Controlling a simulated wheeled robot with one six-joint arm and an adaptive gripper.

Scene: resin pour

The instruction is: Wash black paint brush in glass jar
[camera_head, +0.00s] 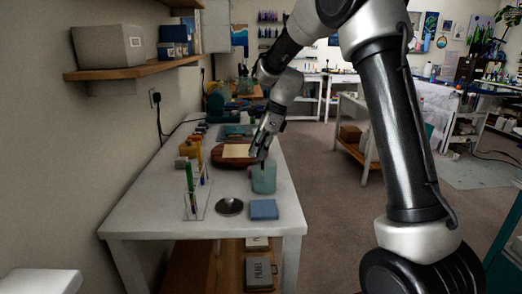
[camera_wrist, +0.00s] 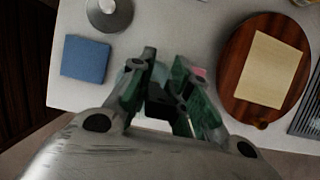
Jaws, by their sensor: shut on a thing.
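The glass jar (camera_head: 263,178) is pale teal and stands on the white table near its right edge. My gripper (camera_head: 262,152) is right above the jar, pointing down. In the wrist view my gripper (camera_wrist: 168,98) has its fingers closed around a dark thing, which I take to be the black paint brush (camera_wrist: 163,108). Most of the brush is hidden by the fingers. I cannot tell whether its tip is inside the jar. The jar is mostly hidden behind the fingers in the wrist view.
A clear stand (camera_head: 196,205) with colored upright items is left of the jar. A round wooden board (camera_head: 220,160) with a pale sheet (camera_head: 237,151) is behind.

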